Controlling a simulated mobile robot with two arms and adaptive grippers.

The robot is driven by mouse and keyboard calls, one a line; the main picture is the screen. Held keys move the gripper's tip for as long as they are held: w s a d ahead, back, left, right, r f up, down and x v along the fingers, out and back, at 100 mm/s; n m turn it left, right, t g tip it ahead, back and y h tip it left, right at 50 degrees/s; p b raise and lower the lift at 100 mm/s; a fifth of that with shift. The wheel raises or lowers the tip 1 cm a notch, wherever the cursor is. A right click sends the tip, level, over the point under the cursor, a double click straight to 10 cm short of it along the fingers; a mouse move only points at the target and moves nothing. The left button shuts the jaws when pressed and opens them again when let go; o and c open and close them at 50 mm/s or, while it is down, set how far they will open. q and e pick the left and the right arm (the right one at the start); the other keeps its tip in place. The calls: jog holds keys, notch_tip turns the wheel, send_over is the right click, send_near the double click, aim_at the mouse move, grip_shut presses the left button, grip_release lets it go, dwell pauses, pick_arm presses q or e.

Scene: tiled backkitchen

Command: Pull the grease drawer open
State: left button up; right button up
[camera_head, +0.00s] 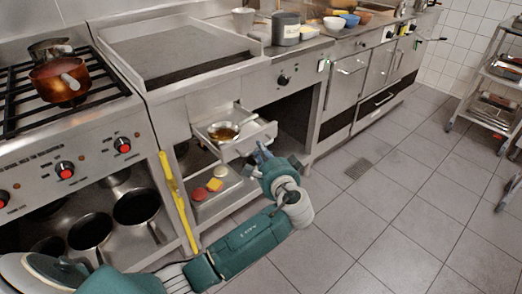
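The grease drawer (249,144) is a steel drawer under the griddle (177,53). It stands pulled out from the counter front, and its inside shows from above. A small dish with brown liquid (223,132) sits in it. My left gripper (262,152) is at the right part of the drawer front, with its fingertips at or very near the front face. The fingers are small and partly hidden by the wrist, so I cannot tell whether they are shut on the drawer. My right gripper is not in view.
A stove with a copper pot (60,80) stands at the left. A yellow bar (178,200) runs down the counter front. A low shelf below the drawer holds red and yellow items (207,189). Tiled floor (400,190) is clear at right, before a wire rack (490,95).

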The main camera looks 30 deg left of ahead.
pick_arm(q)
jog(key=o, duration=0.4)
jog(key=shift+c, duration=0.2)
jog(key=v, duration=1.2)
